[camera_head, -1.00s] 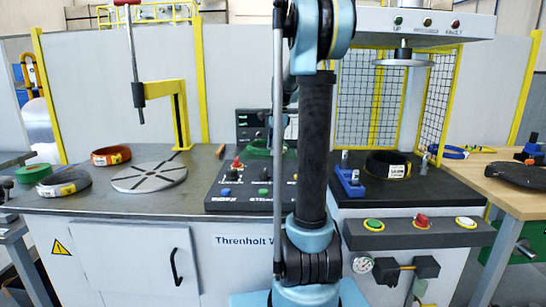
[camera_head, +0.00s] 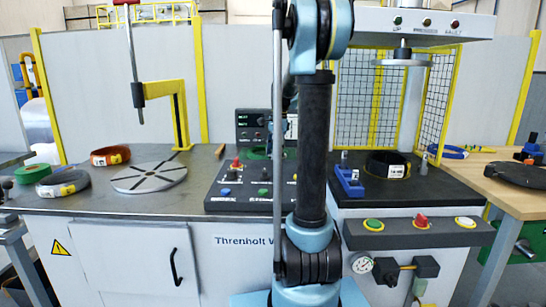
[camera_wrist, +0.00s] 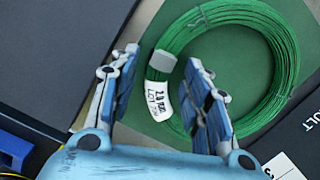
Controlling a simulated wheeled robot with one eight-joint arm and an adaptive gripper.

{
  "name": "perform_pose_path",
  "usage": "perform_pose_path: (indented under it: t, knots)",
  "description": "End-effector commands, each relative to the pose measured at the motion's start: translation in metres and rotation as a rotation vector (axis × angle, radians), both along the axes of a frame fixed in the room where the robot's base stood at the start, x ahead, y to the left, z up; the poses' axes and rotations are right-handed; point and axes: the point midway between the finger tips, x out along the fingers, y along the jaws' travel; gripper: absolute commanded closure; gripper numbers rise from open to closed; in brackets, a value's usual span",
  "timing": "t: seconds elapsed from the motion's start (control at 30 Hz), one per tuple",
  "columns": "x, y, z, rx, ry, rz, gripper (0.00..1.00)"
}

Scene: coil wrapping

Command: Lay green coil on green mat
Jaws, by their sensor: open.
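The green coil (camera_wrist: 284,42) appears to lie flat on the green mat (camera_wrist: 222,58) in the wrist view, close to the mat's right edge. A grey band and a white label (camera_wrist: 158,98) sit on the coil's left side. My gripper (camera_wrist: 161,55) is open, with one finger on each side of the labelled part and a visible gap to the left finger. Whether the right finger touches the coil I cannot tell. In the head view a little of the green coil (camera_head: 257,153) shows behind the control panel; my arm hides most of that spot.
The black control panel (camera_head: 236,190) with several buttons stands in front of the coil. A slotted round plate (camera_head: 149,177), an orange coil (camera_head: 110,155) and a grey coil (camera_head: 63,183) lie to the left. A black coil (camera_head: 385,163) lies under the press at right.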

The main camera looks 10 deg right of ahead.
Motion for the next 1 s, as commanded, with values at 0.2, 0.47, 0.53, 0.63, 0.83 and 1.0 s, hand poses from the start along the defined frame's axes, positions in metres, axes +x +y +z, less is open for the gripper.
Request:
perform_pose_path:
  t: [0.2,0.47,0.53,0.63,0.83,1.0]
  knots:
    - [0.000,-0.004,0.032,0.000,0.000,-0.001,0.57]
    - [0.002,-0.009,0.079,0.000,0.000,0.000,0.57]
    - [0.002,-0.010,0.089,0.000,0.000,0.001,0.57]
    - [0.002,-0.012,0.101,0.000,0.000,0.001,0.57]
    - [0.002,-0.013,0.112,0.000,0.000,0.001,0.57]
    - [0.002,-0.013,0.113,0.000,0.000,0.001,0.57]
